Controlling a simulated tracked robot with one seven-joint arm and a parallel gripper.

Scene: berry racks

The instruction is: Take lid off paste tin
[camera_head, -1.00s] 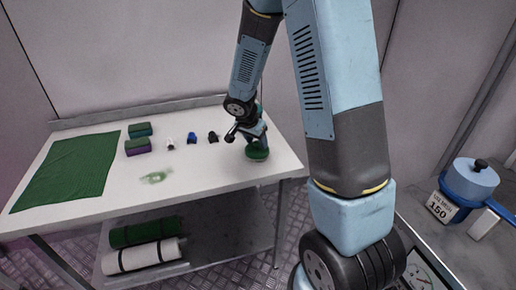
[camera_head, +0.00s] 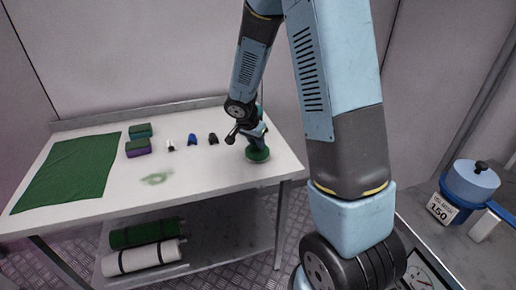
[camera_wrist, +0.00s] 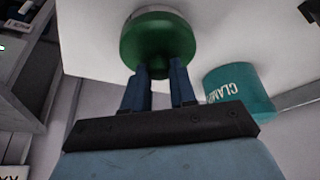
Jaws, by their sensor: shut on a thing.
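The paste tin's round green lid (camera_head: 258,155) is at the right front part of the white table. In the wrist view the lid (camera_wrist: 157,48) is a broad green disc with a paler round part at its far side. My gripper (camera_head: 257,144) reaches down to it from above in the head view. In the wrist view my gripper's two dark blue fingers (camera_wrist: 160,72) are shut on the lid's near side. The tin's body cannot be told apart from the lid, and the exact contact is partly hidden.
A teal cylinder marked CLAMP (camera_wrist: 240,90) is close beside my fingers. On the table (camera_head: 205,175) are a green cloth (camera_head: 68,170), two sponges (camera_head: 138,147), several small items (camera_head: 192,139) and a green smear (camera_head: 156,179). A blue pot (camera_head: 470,182) stands at right.

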